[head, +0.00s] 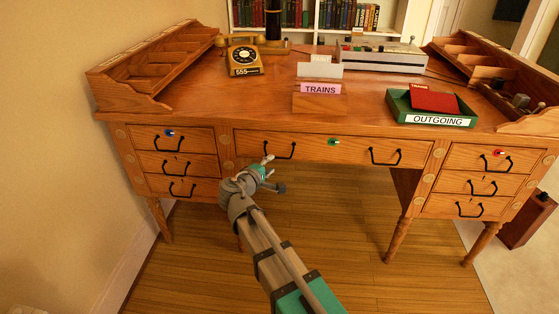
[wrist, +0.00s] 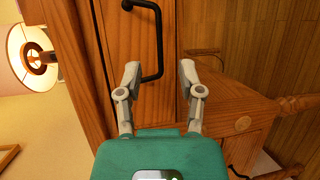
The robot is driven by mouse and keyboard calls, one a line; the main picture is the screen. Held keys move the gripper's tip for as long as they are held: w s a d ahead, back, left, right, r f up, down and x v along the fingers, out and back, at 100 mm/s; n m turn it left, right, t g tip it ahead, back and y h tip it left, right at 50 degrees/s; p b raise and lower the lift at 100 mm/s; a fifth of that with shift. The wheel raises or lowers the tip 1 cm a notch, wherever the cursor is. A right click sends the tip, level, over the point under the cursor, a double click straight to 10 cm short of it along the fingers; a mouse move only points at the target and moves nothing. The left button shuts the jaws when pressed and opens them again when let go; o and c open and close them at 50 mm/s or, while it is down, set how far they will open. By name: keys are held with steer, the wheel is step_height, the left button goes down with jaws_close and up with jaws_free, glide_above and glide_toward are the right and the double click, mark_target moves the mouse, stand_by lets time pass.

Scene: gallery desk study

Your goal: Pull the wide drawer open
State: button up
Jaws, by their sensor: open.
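The wide drawer (head: 335,148) is the long centre drawer under the desktop, with a black bar handle at its left (head: 279,150) and another at its right (head: 385,156). It looks shut. My gripper (head: 272,172) is just below and left of the left handle. In the wrist view my gripper (wrist: 159,70) is open and empty, its two fingers spread. The left handle (wrist: 158,40) stands in front of them, its near end lined up between the fingertips. I see no contact.
Smaller drawers flank it at left (head: 180,165) and right (head: 482,186). The desktop holds a telephone (head: 244,60), a pink TRAINS sign (head: 320,89) and a green OUTGOING tray (head: 398,112). The floor below the wide drawer is clear.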

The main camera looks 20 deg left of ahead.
mark_target(279, 158)
steer(key=shift+b+x, duration=0.45)
steer(key=shift+x, duration=2.6)
jaws_close()
steer(key=shift+d, duration=0.1)
